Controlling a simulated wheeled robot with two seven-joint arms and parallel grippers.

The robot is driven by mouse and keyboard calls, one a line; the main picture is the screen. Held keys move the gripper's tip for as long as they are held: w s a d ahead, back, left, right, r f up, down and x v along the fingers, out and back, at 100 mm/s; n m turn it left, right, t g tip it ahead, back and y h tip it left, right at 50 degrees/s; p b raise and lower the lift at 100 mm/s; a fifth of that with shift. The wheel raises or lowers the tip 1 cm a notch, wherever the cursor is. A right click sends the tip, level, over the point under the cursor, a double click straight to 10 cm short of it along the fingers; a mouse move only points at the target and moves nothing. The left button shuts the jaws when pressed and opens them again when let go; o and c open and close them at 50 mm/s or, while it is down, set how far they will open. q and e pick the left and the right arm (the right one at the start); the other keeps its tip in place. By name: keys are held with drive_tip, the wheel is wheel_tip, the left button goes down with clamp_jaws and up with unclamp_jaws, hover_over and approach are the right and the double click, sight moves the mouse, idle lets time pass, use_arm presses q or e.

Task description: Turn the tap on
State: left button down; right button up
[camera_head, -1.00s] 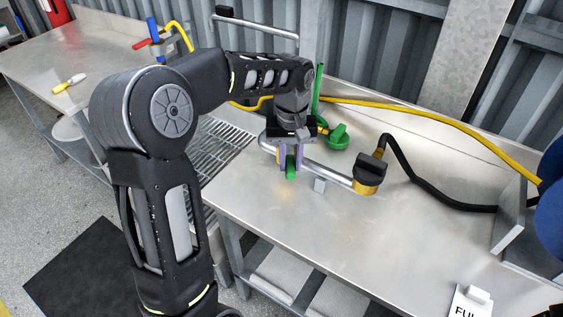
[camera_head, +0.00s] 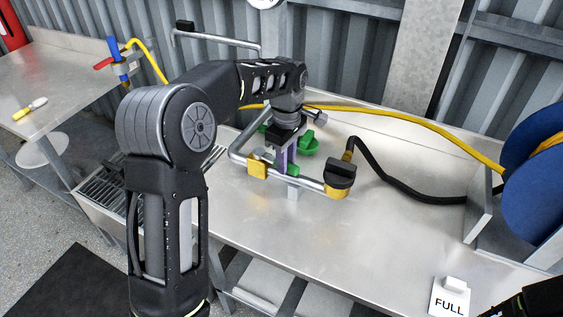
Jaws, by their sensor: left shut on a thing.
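A metal pipe (camera_head: 313,183) on the steel bench carries a brass block (camera_head: 257,169) at its left and a black-topped brass fitting (camera_head: 340,178) at its right end. My left gripper (camera_head: 288,163) points down over the pipe between them. Its purple fingers are shut on a small green handle (camera_head: 293,169), which is mostly hidden by them. A larger green piece (camera_head: 308,143) shows just behind the gripper; how it joins the handle, I cannot tell. My right gripper is not seen.
A black hose (camera_head: 397,188) runs from the fitting towards a blue reel (camera_head: 537,160) at the right. A yellow hose (camera_head: 400,116) crosses the back. A FULL sign (camera_head: 450,302) stands at the front right.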

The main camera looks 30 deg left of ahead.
use_arm(q)
drive_tip(key=shift+w+n, duration=0.35)
drive_tip(key=shift+n, duration=0.05)
drive_tip(key=c, duration=1.2)
unclamp_jaws()
wheel_tip(320, 180, up, 8)
drive_tip(key=shift+f+b, duration=0.1)
drive_tip(key=shift+b, duration=0.35)
